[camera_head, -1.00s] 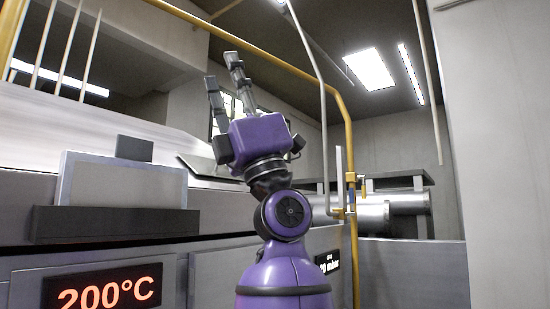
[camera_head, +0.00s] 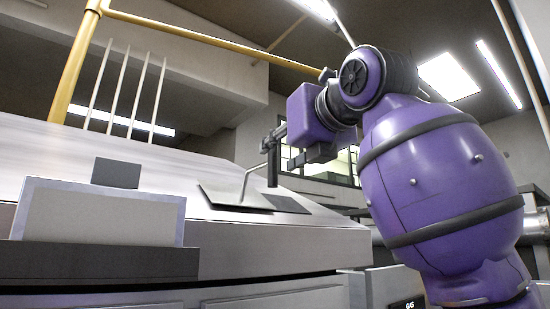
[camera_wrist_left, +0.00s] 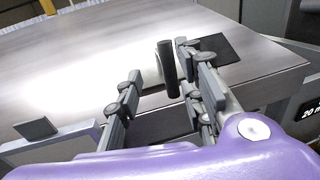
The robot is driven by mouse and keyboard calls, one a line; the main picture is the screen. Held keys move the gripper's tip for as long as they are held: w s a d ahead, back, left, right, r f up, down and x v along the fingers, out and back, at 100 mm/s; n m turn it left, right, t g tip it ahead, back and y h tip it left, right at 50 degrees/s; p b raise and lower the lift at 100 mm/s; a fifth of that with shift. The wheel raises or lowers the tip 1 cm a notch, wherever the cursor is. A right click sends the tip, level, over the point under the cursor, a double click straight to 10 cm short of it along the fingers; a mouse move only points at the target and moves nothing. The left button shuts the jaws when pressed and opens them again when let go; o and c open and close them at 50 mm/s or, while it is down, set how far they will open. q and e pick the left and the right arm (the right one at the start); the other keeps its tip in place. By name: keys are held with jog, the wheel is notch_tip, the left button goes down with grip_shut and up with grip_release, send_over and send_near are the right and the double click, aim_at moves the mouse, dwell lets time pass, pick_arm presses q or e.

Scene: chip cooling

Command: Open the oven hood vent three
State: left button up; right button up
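A flat grey vent flap (camera_head: 222,196) lies on the sloping oven hood (camera_head: 160,163). A bent metal rod rises from it to an upright black handle (camera_head: 272,167). The handle (camera_wrist_left: 167,68) also shows in the left wrist view, between the finger lines and nearer the right-hand finger. My purple left gripper (camera_head: 282,143) is at the handle's height in the head view. In the left wrist view its fingers (camera_wrist_left: 157,72) are spread apart, with a gap on the left-hand side of the handle. Whether a finger touches the handle I cannot tell. My right gripper is not in view.
A pale framed panel (camera_head: 100,212) stands on a dark ledge (camera_head: 100,263) at the hood's front left. A yellow pipe (camera_head: 200,38) runs overhead, and several thin rods (camera_head: 130,90) stand behind the hood. Metal pipes (camera_head: 537,232) are at the right.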

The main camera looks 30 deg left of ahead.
aim_at(276, 158)
pick_arm(q)
jog(key=x, duration=0.3)
jog(key=shift+w, duration=0.1)
jog(key=w+a, duration=0.2)
jog(key=shift+w+a+f+p, duration=0.1)
jog(key=shift+w+f+p, duration=0.1)
jog(key=shift+w+p, duration=0.15)
jog(key=shift+a, duration=0.2)
jog(key=shift+s, duration=0.15)
jog(key=shift+d, duration=0.1)
jog(key=shift+c, duration=0.4)
jog(key=shift+w, duration=0.25)
jog(key=shift+c, duration=1.4)
jog(key=shift+s, duration=0.1)
grip_shut()
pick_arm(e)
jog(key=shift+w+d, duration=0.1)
